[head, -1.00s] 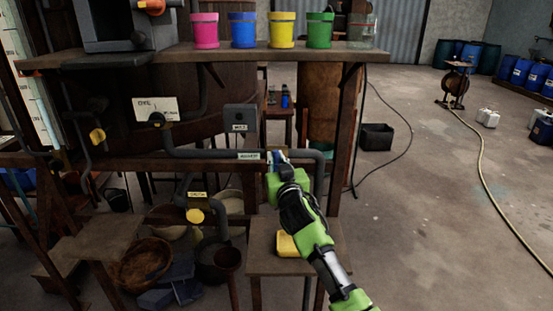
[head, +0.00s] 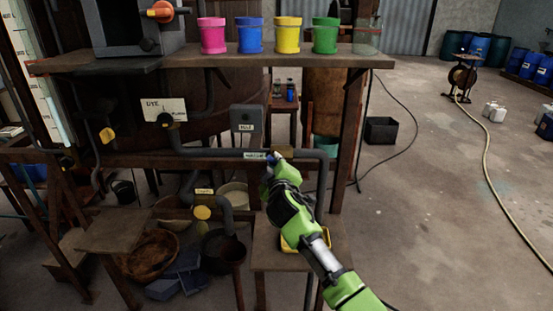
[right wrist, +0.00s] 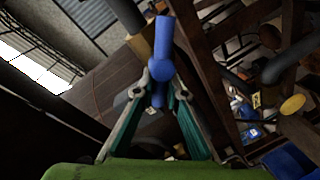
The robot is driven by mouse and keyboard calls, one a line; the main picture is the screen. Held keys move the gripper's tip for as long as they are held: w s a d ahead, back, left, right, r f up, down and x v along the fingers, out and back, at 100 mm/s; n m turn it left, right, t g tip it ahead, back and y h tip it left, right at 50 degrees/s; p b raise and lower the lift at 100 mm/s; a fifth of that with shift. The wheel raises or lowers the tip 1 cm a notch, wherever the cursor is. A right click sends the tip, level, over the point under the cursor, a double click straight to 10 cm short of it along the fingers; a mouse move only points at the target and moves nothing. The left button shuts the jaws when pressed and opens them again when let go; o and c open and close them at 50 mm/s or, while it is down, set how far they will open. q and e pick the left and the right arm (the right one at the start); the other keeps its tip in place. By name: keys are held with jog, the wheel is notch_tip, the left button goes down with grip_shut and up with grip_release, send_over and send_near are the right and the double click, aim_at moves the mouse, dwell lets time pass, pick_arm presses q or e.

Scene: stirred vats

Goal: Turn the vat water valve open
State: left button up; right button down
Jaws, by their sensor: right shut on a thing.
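The water valve has a blue handle (head: 273,157) on the grey horizontal pipe under the shelf, beside a small white label. My left gripper is not in view.
Pink (head: 212,37), blue, yellow and green pots stand on the shelf (head: 215,61) above the pipe. A yellow knob (head: 202,213) and a dye valve (head: 165,119) are to the left. A low stand (head: 325,253) is below my right arm. Open floor lies to the right.

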jog(key=n, duration=0.3)
jog(key=shift+a+f+h, duration=0.2)
jog(key=shift+f+h, duration=0.2)
jog(key=shift+f+n+h+p, duration=0.2)
jog(key=shift+n+h, duration=0.1)
jog(key=shift+n, duration=0.45)
jog(key=shift+f+n+h+p, duration=0.1)
jog(key=shift+f+n+h, duration=0.15)
jog(key=shift+n, duration=0.5)
jog(key=c, duration=2)
grip_release()
jog(key=shift+c, duration=0.2)
jog(key=shift+r, duration=0.1)
jog(key=s+r, duration=0.2)
jog(key=s, duration=0.9)
jog(key=shift+s, duration=0.4)
